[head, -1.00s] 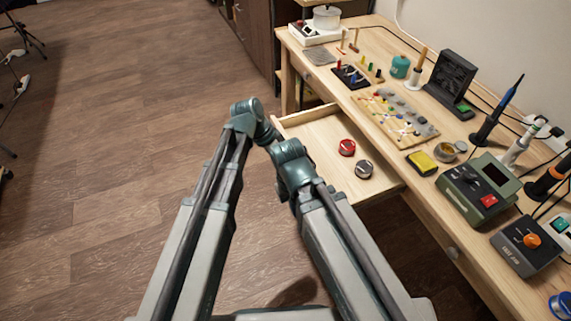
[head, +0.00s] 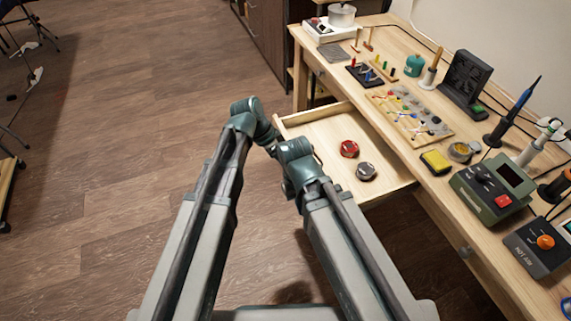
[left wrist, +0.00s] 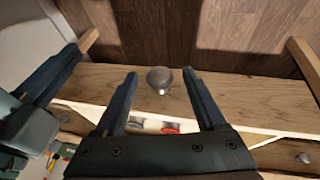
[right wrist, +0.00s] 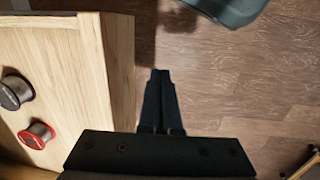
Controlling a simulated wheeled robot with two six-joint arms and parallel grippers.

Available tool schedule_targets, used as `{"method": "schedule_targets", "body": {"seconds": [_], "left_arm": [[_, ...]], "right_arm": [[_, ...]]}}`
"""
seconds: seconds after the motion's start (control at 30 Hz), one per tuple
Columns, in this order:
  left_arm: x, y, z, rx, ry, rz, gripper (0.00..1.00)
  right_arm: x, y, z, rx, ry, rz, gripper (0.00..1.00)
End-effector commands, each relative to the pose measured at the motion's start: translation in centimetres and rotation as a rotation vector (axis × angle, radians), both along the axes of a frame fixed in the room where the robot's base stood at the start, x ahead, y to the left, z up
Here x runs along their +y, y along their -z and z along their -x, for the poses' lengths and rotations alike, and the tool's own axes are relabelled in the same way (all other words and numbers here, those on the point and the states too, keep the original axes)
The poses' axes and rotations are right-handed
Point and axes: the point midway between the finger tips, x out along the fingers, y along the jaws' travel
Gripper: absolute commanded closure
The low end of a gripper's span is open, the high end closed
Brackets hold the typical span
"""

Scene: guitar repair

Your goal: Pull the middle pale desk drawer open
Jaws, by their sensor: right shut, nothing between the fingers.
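The middle pale drawer (head: 318,134) stands pulled out of the wooden desk in the head view, with a red spool (head: 349,149) and a dark grey spool (head: 366,171) inside. Its round metal knob (left wrist: 159,78) shows in the left wrist view. My left gripper (left wrist: 160,73) is open, with one finger on each side of the knob and visible gaps. My right gripper (right wrist: 160,74) is shut and empty, just outside the drawer's front panel (right wrist: 110,70). Both fingertip pairs are hidden by my arms in the head view.
The desk top (head: 400,170) holds a pedal-like green box (head: 490,187), a hot air unit (head: 540,245), a parts board (head: 410,115) and a yellow sponge (head: 436,160). Another drawer knob (head: 465,252) is at the right.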

Motion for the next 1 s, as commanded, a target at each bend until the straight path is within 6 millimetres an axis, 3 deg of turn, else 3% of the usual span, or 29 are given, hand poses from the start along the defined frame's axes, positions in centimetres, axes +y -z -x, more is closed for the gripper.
{"method": "schedule_targets", "body": {"seconds": [0.33, 1.0], "left_arm": [[0.3, -1.1, 0.0, 0.0, 0.0, 0.0, 0.28], [4.8, -10.6, -0.7, 0.0, -0.001, 0.0, 0.28]], "right_arm": [[0.0, -1.1, 0.0, 0.0, 0.0, 0.0, 1.0], [0.0, -10.6, 0.0, 0.0, 0.0, 0.0, 1.0]]}}
